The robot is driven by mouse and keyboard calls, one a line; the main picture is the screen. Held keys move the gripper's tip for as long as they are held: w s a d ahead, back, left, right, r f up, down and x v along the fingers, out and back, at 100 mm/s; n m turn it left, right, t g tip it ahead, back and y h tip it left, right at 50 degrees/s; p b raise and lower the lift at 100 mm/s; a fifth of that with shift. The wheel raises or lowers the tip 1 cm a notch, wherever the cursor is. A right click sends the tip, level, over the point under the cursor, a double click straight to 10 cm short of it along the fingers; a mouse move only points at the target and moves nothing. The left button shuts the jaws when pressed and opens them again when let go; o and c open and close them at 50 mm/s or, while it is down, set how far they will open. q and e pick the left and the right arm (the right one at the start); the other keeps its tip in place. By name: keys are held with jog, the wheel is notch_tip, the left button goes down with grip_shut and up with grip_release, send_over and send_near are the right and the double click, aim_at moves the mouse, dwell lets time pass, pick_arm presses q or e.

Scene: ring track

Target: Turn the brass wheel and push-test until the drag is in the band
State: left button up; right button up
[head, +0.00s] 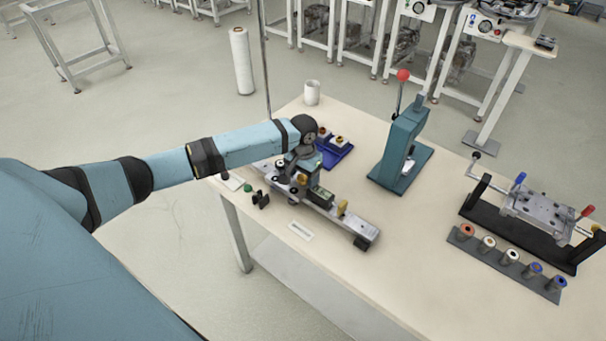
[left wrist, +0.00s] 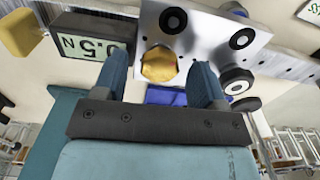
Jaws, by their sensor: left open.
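The brass wheel (left wrist: 159,65) is a faceted knob on a grey carriage plate (left wrist: 205,52) with dark rollers. My left gripper (left wrist: 156,76) is open, with one finger on each side of the wheel. I cannot tell whether either finger touches it. In the head view my left gripper (head: 298,168) is over the carriage on the long rail (head: 330,213) and partly hides it. A small display (left wrist: 88,47) beside the wheel is upside down in the wrist view and seems to read 0.5 N. My right gripper is out of view.
A teal lever press (head: 402,145) stands behind the rail. A blue tray (head: 334,154) with small rings lies close behind my gripper. A clamp fixture (head: 535,215) and a spool rack (head: 508,263) are at the right.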

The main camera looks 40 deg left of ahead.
pick_arm(q)
jog(key=c, duration=0.9)
jog(key=shift+r+m+p, duration=0.2)
jog(key=shift+m+p, duration=0.6)
jog(key=shift+p, duration=0.2)
jog(key=shift+m+p, duration=0.65)
jog(key=shift+m, duration=0.05)
jog(key=shift+m+p, duration=0.65)
jog(key=shift+m, duration=0.25)
jog(key=shift+f+m+p, duration=0.1)
jog(key=shift+m+p, duration=0.25)
jog(key=shift+m, duration=0.35)
jog(key=o, duration=0.9)
